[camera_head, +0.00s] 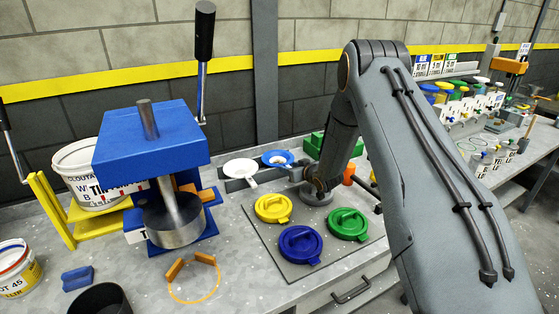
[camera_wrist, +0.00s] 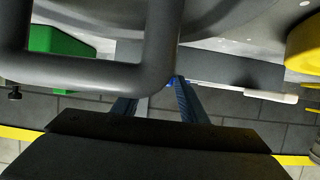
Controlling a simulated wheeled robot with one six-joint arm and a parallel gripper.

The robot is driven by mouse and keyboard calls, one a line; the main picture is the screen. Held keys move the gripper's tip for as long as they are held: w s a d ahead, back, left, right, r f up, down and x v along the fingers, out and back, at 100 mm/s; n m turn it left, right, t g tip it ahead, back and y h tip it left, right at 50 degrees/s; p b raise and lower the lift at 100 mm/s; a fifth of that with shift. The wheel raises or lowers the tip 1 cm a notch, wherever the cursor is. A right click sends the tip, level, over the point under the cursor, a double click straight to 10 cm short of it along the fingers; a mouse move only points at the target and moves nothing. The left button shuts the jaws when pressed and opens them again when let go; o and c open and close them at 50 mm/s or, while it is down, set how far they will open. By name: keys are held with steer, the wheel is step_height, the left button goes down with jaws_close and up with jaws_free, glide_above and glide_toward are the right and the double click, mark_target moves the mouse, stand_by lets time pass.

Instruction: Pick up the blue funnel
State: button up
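The blue funnel (camera_head: 268,156) sits in a dark rack at the back of the bench, its blue rim up and its inside pale. A white funnel (camera_head: 240,168) sits in the same rack to its left. In the head view my wrist hangs just right of the rack, and my fingers are hidden there. In the wrist view my gripper (camera_wrist: 157,105) has its two blue-textured fingers apart. A small bit of blue (camera_wrist: 172,82) shows by the right finger, too little to tell what it is. A thick dark bar hides much of the wrist view.
A mat (camera_head: 258,225) with yellow, blue and green lids lies in front of the rack. A blue press (camera_head: 150,145) with an upright lever stands left. A green block (camera_head: 315,145) is beside the rack; it also shows in the wrist view (camera_wrist: 60,42). The wall is close behind.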

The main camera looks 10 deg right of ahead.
steer(key=shift+w+a+f, duration=0.15)
steer(key=shift+w, duration=0.2)
jaws_close()
